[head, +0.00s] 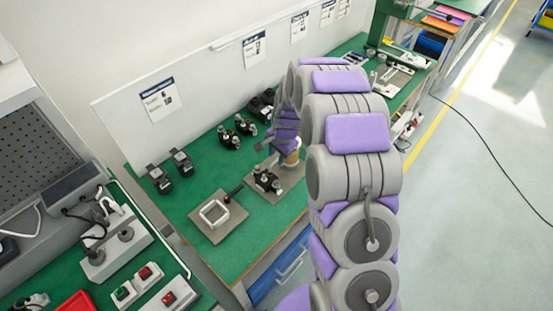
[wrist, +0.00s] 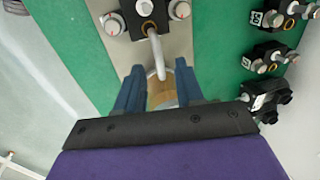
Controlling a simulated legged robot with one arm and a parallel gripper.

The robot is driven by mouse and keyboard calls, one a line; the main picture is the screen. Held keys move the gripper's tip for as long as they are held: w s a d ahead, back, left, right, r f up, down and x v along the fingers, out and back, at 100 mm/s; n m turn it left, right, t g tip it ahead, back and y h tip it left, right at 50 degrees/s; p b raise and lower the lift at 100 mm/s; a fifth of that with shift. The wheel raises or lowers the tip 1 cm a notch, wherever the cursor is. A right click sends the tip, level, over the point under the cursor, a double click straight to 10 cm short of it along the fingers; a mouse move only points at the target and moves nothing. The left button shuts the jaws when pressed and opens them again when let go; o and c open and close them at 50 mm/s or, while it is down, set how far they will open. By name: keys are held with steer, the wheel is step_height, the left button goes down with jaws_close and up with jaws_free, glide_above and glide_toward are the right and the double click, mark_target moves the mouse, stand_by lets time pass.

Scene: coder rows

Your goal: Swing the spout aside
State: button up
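In the wrist view the spout (wrist: 157,52) is a thin bent metal tube. It comes out of a black valve body (wrist: 147,14) with round knobs, and its end lies between my fingertips. My gripper (wrist: 160,70) has two blue fingers standing apart, one on each side of the spout, with gaps visible. A tan round container (wrist: 162,93) shows below the spout end, partly hidden by the fingers. In the head view the valve body (head: 266,181) sits on a grey plate (head: 290,192), with the tan container (head: 292,158) beside it. My arm partly covers this spot.
Several black valve units (head: 238,131) stand farther back on the green bench (head: 205,165). A square frame (head: 213,213) on another plate lies to the left. A white panel (head: 200,75) rises behind. Green bench surface is clear beside the plate.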

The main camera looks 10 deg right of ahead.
steer(key=shift+w+a+f, duration=0.15)
steer(key=shift+a+f, duration=0.05)
steer(key=shift+f, duration=0.8)
jaws_close()
stand_by(0.8)
